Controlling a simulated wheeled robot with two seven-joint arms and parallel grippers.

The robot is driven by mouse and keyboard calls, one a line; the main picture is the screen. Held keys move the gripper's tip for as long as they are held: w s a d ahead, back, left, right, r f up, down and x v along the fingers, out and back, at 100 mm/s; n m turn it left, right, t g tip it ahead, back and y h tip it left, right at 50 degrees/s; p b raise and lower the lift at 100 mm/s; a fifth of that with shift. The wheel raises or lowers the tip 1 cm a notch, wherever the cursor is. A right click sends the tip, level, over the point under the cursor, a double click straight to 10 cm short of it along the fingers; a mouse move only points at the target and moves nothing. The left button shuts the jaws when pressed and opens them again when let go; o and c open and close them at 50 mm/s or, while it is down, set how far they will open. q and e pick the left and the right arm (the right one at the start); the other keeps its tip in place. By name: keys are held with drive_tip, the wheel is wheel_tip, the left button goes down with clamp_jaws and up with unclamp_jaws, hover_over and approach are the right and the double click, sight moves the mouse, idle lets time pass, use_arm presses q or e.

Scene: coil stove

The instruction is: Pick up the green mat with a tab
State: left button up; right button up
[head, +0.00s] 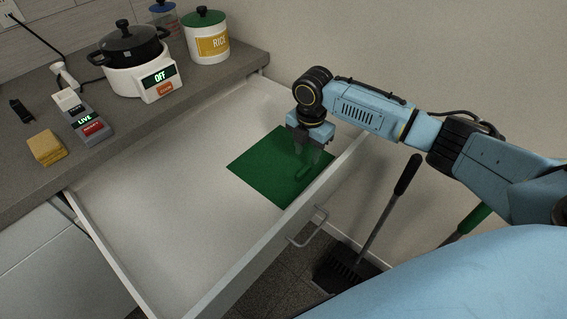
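The green mat (262,168) lies flat in the open white drawer, toward its right front corner. Its tab (304,172) shows as a small raised darker green piece near the mat's front right side, close to the drawer front. My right gripper (308,157) points down over the mat, just behind and above the tab. Its fingers look apart, with nothing seen held between them. Whether the fingertips touch the tab or mat cannot be told. The arm hides the mat's back right part. My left gripper is not in view.
The drawer (150,205) is otherwise empty; its front wall (270,236) rises close to the mat. On the counter stand a cooker (128,80), a rice canister (207,45), a device reading LIVE (84,118) and a yellow sponge-like block (47,148). A broom (378,222) leans outside.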

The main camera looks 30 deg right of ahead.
sight(306, 167)
drive_tip(key=f, duration=0.3)
drive_tip(key=f+b, duration=0.1)
drive_tip(key=shift+s+a+f, duration=0.1)
drive_tip(key=shift+s+f, duration=0.1)
drive_tip(key=shift+s, duration=0.05)
drive_tip(key=shift+f, duration=0.4)
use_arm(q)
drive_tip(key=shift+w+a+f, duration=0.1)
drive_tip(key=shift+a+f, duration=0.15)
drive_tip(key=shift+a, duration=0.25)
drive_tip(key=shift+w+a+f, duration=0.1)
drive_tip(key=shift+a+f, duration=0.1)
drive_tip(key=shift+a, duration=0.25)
use_arm(e)
drive_tip(key=shift+c, duration=0.5)
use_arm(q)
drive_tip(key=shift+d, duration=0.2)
use_arm(e)
drive_tip(key=shift+r, duration=0.1)
clamp_jaws()
